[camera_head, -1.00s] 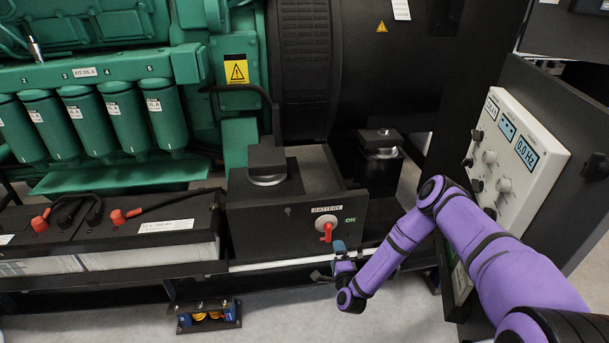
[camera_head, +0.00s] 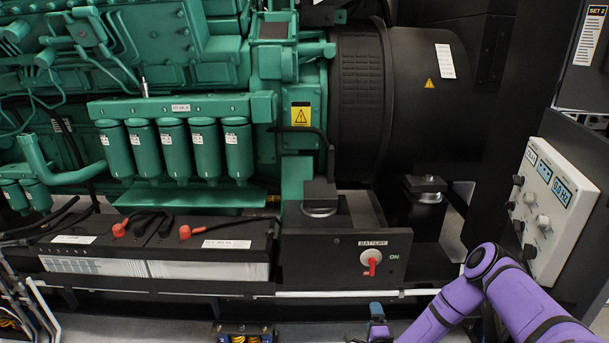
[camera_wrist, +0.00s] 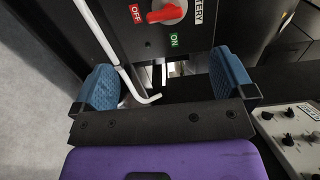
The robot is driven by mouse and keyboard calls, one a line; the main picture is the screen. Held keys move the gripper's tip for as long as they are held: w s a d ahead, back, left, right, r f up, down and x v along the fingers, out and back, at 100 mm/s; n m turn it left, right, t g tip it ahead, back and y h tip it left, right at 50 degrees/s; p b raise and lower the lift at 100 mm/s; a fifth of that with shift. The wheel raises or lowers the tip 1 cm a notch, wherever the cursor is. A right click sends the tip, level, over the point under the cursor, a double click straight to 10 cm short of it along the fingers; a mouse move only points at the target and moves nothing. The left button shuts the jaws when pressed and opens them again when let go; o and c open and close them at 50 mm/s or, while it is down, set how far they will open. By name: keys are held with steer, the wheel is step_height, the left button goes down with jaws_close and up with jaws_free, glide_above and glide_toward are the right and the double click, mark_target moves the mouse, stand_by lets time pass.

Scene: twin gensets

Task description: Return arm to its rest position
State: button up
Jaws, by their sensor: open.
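My gripper (camera_head: 378,318) is at the bottom of the head view, below the black battery switch box (camera_head: 305,262), with my purple arm reaching in from the lower right. The wrist view shows my gripper (camera_wrist: 165,85) with its two blue fingers wide apart and nothing held between them. The red battery switch (camera_head: 371,262) sits on the box front, its handle pointing down beside the green ON label. In the wrist view the red switch (camera_wrist: 166,14) is beyond the fingers and apart from them, with OFF and ON labels beside it.
Two batteries (camera_head: 155,248) stand left of the box below the green engine (camera_head: 190,60). A control panel (camera_head: 545,205) is at the right, close to my arm. A bent white rod (camera_wrist: 108,45) passes near the left finger in the wrist view. Floor shows at left there.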

steer(key=w+r+n+g+y, duration=0.2)
steer(key=w+r+n, duration=0.3)
steer(key=r, duration=0.6)
steer(key=w+r+n+g+y, duration=0.2)
steer(key=w+r+n, duration=0.35)
steer(key=r, duration=0.45)
steer(key=s+d+r+n+g+h, duration=0.1)
steer(key=s+d+r+n+g, duration=0.15)
steer(key=r, duration=0.95)
steer(key=s+d+r+n+g+h, duration=0.1)
steer(key=s+r+n, duration=0.15)
steer(key=r, duration=0.85)
steer(key=s+d+r+n+g+h, duration=0.1)
steer(key=s+d+r+g+h, duration=0.15)
steer(key=s+r, duration=1.55)
steer(key=s+d+r+n+g, duration=0.1)
steer(key=s+r+g, duration=0.1)
steer(key=s, duration=2.3)
steer(key=shift+s+r+n+g, duration=0.3)
steer(key=shift+r+n+g, duration=0.1)
steer(key=shift+r, duration=0.4)
